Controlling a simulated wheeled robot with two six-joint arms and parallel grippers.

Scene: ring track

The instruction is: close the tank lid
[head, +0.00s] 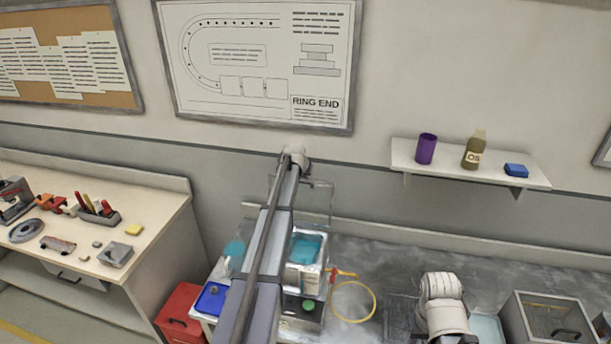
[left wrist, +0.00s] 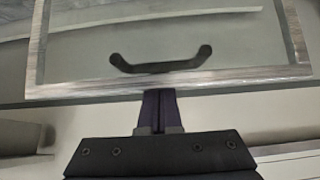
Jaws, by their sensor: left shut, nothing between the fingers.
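The tank lid (head: 317,203) is a clear panel with a thin frame, standing raised behind the tank in the head view. In the left wrist view the lid (left wrist: 220,50) fills the top, with a pale metal frame and a dark curved handle (left wrist: 160,64). The tank (head: 303,275) below holds teal liquid and its top looks uncovered. My left gripper (left wrist: 160,108) is shut and empty, its dark fingertips close to the lid's frame edge below the handle. Whether they touch it I cannot tell. In the head view my arm hides part of the tank and lid. My right gripper does not show.
A yellow ring (head: 353,301) lies on the grey bench right of the tank. A blue tray (head: 211,299) is at the left. A shelf (head: 470,172) with a purple cup is on the wall.

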